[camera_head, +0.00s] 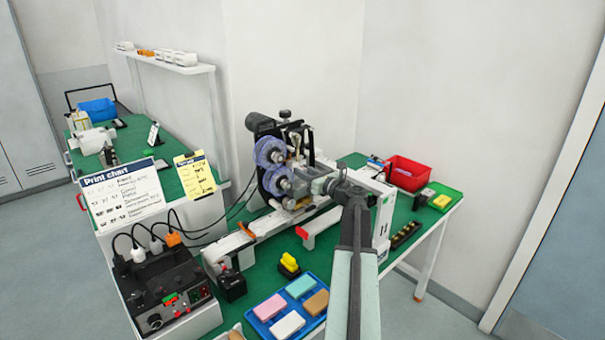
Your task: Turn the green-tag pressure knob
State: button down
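A coder machine with two purple-blue rollers (277,182) stands on the green-topped bench against the wall. A dark knob (285,114) sits on top of it, but I see no green tag on it. My gripper (299,188) reaches leftward to the machine, right beside the lower roller. Its fingers blend with the grey machine parts, so I cannot tell whether they touch anything or are open or shut. My wrist and forearm hide part of the machine's right side. I cannot make out the green-tag pressure knob for certain; it may be hidden or too small.
A control box (163,290) with knobs and plugged cables stands at lower left, behind it a print chart (123,192). A blue tray (318,290) with coloured blocks lies in front of the machine. A red bin (408,172) stands at the bench's right. Floor is free at right.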

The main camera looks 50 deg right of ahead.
jog(key=shift+a+f, duration=0.1)
jog(key=shift+a, duration=0.1)
jog(key=shift+d+n, duration=0.15)
jog(key=shift+n, duration=0.15)
jog(key=n, duration=1.1)
dwell(0.5)
jog(key=c, duration=1.1)
grip_release()
